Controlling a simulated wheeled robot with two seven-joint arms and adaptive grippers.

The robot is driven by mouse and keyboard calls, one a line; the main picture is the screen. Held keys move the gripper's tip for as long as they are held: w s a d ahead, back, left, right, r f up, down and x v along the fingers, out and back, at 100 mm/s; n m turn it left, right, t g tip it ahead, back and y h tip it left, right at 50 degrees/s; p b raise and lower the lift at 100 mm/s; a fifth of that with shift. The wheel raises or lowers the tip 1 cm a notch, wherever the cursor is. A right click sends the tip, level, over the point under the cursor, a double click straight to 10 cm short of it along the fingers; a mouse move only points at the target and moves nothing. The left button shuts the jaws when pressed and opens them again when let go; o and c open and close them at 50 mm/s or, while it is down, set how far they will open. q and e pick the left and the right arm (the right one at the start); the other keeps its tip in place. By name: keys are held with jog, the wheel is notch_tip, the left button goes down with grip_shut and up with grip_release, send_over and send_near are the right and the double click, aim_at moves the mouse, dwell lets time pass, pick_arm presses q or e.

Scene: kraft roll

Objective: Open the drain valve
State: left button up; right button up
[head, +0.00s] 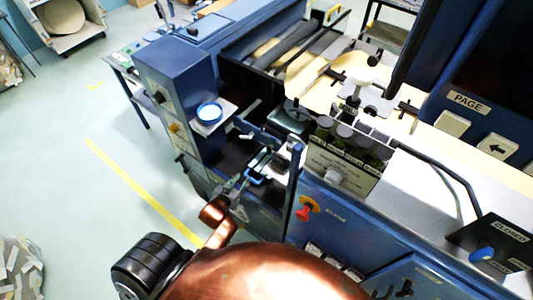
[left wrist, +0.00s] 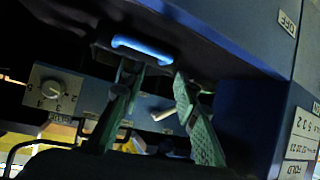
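No label that reads as a drain valve is legible. A blue lever (head: 481,254) sits at the lower right on a dark plate marked CLOSED, far from my grippers. A pale blue bar handle (head: 258,168) is at the machine's open front bay; a blue handle also shows in the left wrist view (left wrist: 142,49). My left gripper (head: 240,187) is close to that bay, small and partly hidden by my copper arm. In the left wrist view its green-padded fingers (left wrist: 160,105) are apart with nothing gripped, and the blue handle is just beyond their tips. My right gripper does not show.
A red-orange knob (head: 304,212) is on the blue front panel. A numbered dial (left wrist: 52,87) is left of the fingers. Open floor (head: 110,190) lies to the left.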

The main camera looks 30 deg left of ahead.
aim_at(270, 148)
pick_arm(q)
jog(key=w+d+r+t+h, duration=0.1)
jog(key=w+r+t+h, duration=0.1)
jog(key=w, duration=0.5)
jog(key=w+d+r+t+h, duration=0.1)
jog(key=w+t, duration=0.3)
jog(key=w, duration=0.4)
jog(key=shift+d+r+h, duration=0.4)
jog(key=shift+d+r, duration=0.15)
jog(key=shift+r, duration=0.05)
jog(key=shift+c, duration=0.7)
grip_shut()
